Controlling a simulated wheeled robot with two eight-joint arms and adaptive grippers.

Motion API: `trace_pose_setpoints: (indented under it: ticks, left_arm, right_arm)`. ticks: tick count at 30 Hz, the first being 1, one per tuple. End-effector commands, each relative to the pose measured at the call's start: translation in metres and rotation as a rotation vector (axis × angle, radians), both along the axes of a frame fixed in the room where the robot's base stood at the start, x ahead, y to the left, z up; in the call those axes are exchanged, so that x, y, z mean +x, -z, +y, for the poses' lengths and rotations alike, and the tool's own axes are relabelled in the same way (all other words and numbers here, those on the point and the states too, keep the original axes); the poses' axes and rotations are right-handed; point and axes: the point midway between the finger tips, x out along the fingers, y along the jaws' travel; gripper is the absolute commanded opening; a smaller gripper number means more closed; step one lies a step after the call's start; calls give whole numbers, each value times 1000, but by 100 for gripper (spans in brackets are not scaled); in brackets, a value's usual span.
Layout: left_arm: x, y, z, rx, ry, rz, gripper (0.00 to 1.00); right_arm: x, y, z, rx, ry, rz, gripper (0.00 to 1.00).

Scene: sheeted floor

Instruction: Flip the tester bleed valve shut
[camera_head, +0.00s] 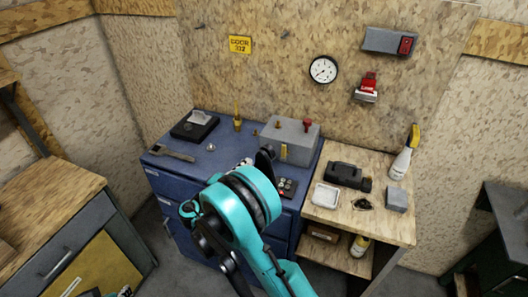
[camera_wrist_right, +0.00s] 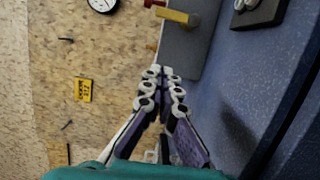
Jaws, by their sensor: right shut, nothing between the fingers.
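The tester appears to be the grey box (camera_head: 291,141) at the back right of the blue bench, with a red knob (camera_head: 307,124) on top. A yellow lever-like part (camera_head: 284,151) is on its front; I take it for the bleed valve. In the right wrist view the yellow part (camera_wrist_right: 178,18) sticks out from the grey box (camera_wrist_right: 190,50), past my fingertips. My right gripper (camera_wrist_right: 161,72) is shut and empty, apart from the yellow part. In the head view my right arm partly hides the gripper (camera_head: 262,160), close in front of the box.
A small button panel (camera_head: 287,187) lies on the blue bench (camera_head: 170,172) near the gripper. A black tray (camera_head: 194,125) and a brass fitting (camera_head: 237,122) stand to the left.

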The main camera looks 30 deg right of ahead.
Motion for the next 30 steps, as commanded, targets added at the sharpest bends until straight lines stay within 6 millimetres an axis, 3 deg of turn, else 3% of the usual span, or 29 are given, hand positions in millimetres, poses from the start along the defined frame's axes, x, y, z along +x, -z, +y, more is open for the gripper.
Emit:
trace_pose_setpoints:
  ticks: [11,26,30]
  left_arm:
    - [0,1,0,0,0,0,33]
    - [0,23,0,0,0,0,33]
    - [0,30,0,0,0,0,33]
  right_arm:
    - [2,0,-5,2,1,1,0]
    - [44,2,-91,2,4,1,0]
    - [28,2,-105,3,2,0,0]
